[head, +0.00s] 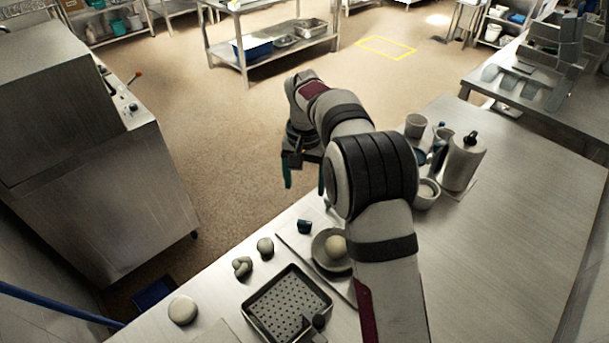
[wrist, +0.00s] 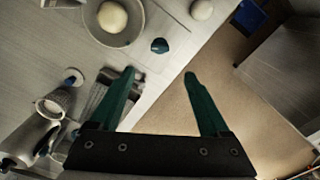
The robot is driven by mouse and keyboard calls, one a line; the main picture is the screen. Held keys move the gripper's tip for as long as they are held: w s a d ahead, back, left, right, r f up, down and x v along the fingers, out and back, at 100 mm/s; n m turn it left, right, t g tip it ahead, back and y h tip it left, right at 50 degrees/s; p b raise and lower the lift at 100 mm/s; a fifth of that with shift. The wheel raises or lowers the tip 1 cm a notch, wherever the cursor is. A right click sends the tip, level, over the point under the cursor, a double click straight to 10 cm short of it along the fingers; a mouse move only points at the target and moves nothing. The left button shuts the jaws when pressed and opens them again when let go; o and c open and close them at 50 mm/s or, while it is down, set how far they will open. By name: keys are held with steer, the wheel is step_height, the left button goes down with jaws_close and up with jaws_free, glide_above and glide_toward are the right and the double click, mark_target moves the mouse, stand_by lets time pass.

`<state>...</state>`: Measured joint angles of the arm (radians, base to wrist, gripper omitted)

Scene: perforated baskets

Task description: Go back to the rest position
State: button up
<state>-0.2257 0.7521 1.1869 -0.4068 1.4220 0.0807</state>
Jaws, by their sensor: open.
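My gripper (head: 304,178) is raised in the air near the table's edge, its two teal fingers pointing down. In the wrist view my gripper (wrist: 160,84) is open, with nothing between the fingers. Below the fingers the wrist view shows the table edge and the brown floor. My arm reaches across the head view and hides part of the table behind it.
A perforated basket (head: 254,303) sits on the steel table (head: 500,255). Near it are a bowl (head: 318,255) holding a pale ball (head: 336,246), a small dark blue object (head: 304,226) and several stones (head: 183,310). A dispenser (head: 462,165) and cups (head: 415,124) stand right of my arm.

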step_height(320, 180, up, 2)
steer(key=shift+r, duration=0.2)
steer(key=s+d+r+m, duration=0.1)
steer(key=s+d+r, duration=0.25)
steer(key=s, duration=0.45)
steer(key=s+d+r, duration=0.2)
steer(key=s+r, duration=0.2)
steer(key=s, duration=0.3)
steer(key=s+d+f+y, duration=0.1)
steer(key=s+f, duration=0.1)
steer(key=s, duration=0.8)
steer(key=s+d+f+m, duration=0.1)
steer(key=s+f, duration=0.1)
steer(key=s, duration=0.9)
steer(key=shift+d+m+y, duration=0.15)
steer(key=shift+m+y, duration=0.15)
steer(key=shift+y, duration=0.1)
